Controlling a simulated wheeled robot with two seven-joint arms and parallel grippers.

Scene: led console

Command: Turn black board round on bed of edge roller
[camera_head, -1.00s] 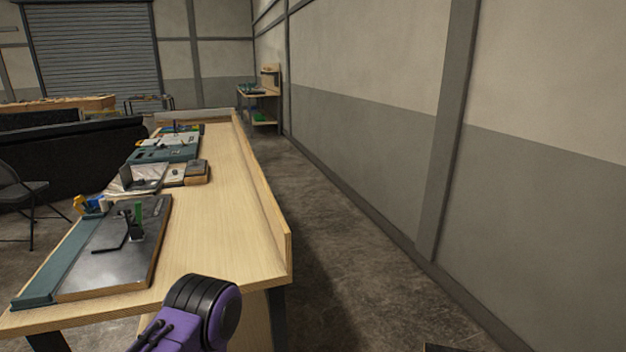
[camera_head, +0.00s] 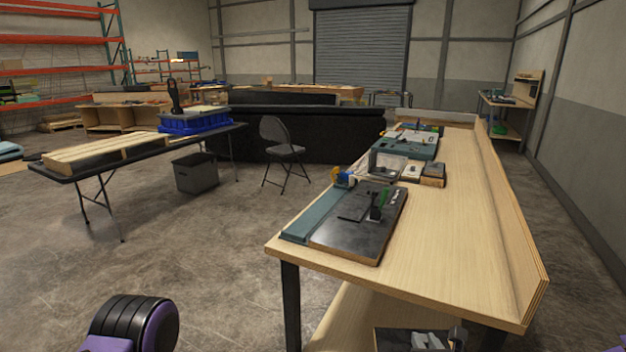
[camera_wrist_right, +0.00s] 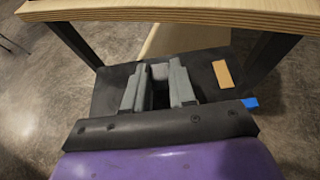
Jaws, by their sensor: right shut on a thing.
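My right gripper (camera_head: 418,340) is at the bottom edge of the head view, in front of the bench's near end. In the right wrist view my right gripper (camera_wrist_right: 158,88) has its two grey fingers closed on a dark flat piece that looks like the black board (camera_wrist_right: 208,82). The board has an orange patch and a blue tab, and its dark surface also shows in the head view (camera_head: 383,342). The edge roller's dark bed (camera_head: 345,240) lies on the bench, with a teal rail along its left side and a green part. My left gripper is out of view.
The wooden bench (camera_head: 450,230) has a raised rim on its right and a clear strip beside the bed. A grey case (camera_head: 387,160) and small boxes stand behind the bed. A folding chair (camera_head: 280,150) and a table with a pallet (camera_head: 105,152) stand left; floor between is open.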

